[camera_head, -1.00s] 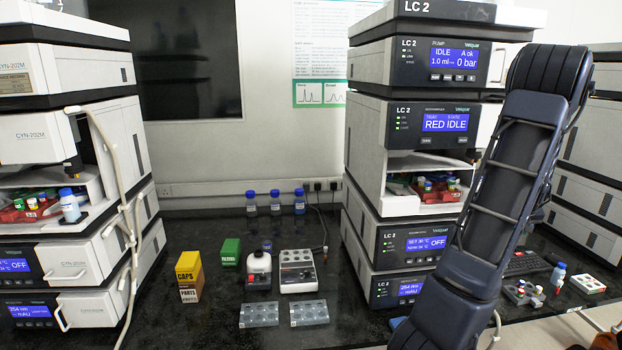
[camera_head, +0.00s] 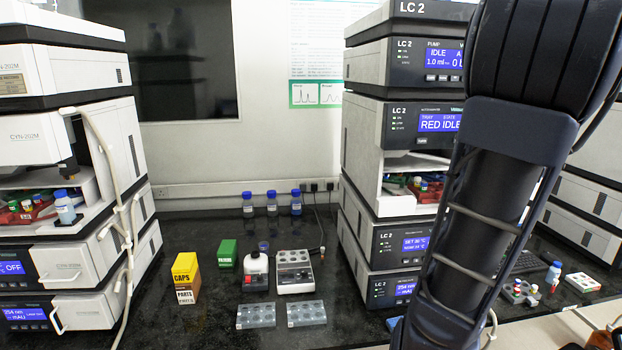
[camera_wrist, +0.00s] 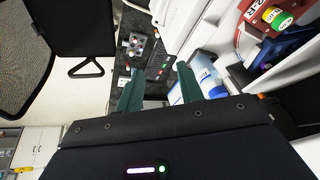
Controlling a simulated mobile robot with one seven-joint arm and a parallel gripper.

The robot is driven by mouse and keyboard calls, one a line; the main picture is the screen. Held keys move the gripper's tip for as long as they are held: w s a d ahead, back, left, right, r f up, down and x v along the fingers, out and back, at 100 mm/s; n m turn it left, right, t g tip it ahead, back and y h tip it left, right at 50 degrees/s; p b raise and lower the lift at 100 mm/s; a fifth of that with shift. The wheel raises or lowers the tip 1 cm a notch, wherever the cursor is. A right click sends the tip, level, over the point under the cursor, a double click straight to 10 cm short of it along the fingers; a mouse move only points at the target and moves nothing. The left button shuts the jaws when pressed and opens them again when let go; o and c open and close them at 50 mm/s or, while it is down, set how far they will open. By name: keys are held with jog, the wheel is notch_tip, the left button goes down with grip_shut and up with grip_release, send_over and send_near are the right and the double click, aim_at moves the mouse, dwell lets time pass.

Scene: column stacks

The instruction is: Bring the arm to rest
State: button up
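My arm (camera_head: 490,190) rises across the right side of the head view, in front of the LC 2 stack (camera_head: 372,150). Its end is outside that view. In the wrist view my gripper (camera_wrist: 159,75) shows as two green fingers set apart, with nothing held between them. A bottle with a blue and white label (camera_wrist: 207,75) stands just right of the right finger. A red rack holding a vial with a green cap (camera_wrist: 280,19) shows at the upper right there.
The left stack (camera_head: 60,230) stands on the dark bench (camera_head: 240,335). Between the stacks are a yellow CAPS box (camera_head: 185,268), a green box (camera_head: 227,253), a white vortex-like device (camera_head: 256,270) and two clear well plates (camera_head: 256,316). A chair (camera_wrist: 75,30) shows in the wrist view.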

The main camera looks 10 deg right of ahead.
jog(key=s+a+f+n, duration=0.1)
jog(key=a+n, duration=0.2)
jog(key=a, duration=0.9)
jog(key=s+a+f+n+y, duration=0.1)
jog(key=a+n, duration=0.3)
jog(key=a, duration=0.8)
jog(key=s+a+f+n+t+y, duration=0.1)
jog(key=a+n, duration=0.3)
jog(key=a, duration=0.8)
jog(key=shift+s+a+f, duration=0.3)
jog(key=shift+a+f, duration=0.1)
jog(key=shift+f, duration=0.45)
